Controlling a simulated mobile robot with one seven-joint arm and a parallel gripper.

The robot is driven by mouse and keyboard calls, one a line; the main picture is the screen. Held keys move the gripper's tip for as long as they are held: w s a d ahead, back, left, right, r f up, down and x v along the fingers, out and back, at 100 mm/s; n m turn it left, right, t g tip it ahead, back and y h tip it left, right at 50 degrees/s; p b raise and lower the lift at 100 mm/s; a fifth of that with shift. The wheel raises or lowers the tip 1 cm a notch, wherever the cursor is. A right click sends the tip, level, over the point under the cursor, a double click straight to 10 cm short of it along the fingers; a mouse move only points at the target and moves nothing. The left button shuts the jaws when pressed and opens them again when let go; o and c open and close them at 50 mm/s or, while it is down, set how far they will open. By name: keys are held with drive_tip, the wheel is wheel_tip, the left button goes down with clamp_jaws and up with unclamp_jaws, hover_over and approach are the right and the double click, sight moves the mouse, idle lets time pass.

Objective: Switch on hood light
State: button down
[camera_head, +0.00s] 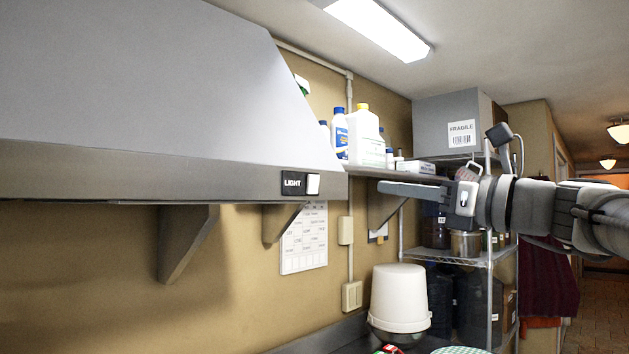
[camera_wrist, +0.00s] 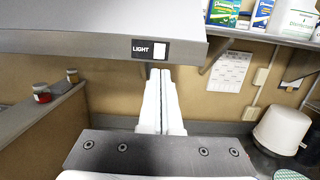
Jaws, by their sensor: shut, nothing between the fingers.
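The grey hood (camera_head: 130,175) fills the upper left of the head view. A black plate marked LIGHT (camera_head: 292,183) with a white rocker switch (camera_head: 313,184) sits at the right end of its front rim. In the wrist view the switch (camera_wrist: 157,76) is on the rim above my fingers. My gripper (camera_head: 381,187) reaches in from the right, shut and empty, its fingers pointing left toward the switch. In the picture a gap shows between fingertips and switch. In the wrist view the two pale fingers (camera_wrist: 160,75) lie together, tips just under the label plate.
A shelf with bottles (camera_head: 364,138) is on the wall behind my gripper. A white bucket (camera_head: 399,298) stands on the counter below. A wire rack with a FRAGILE box (camera_head: 452,121) stands at the back. Hood brackets (camera_head: 186,242) hang below the rim.

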sight(315, 177)
drive_tip(key=shift+a, duration=0.1)
drive_tip(key=p+x, duration=0.2)
drive_tip(key=x, duration=1.2)
drive_tip(key=shift+r+p, duration=0.2)
drive_tip(key=shift+p, duration=0.35)
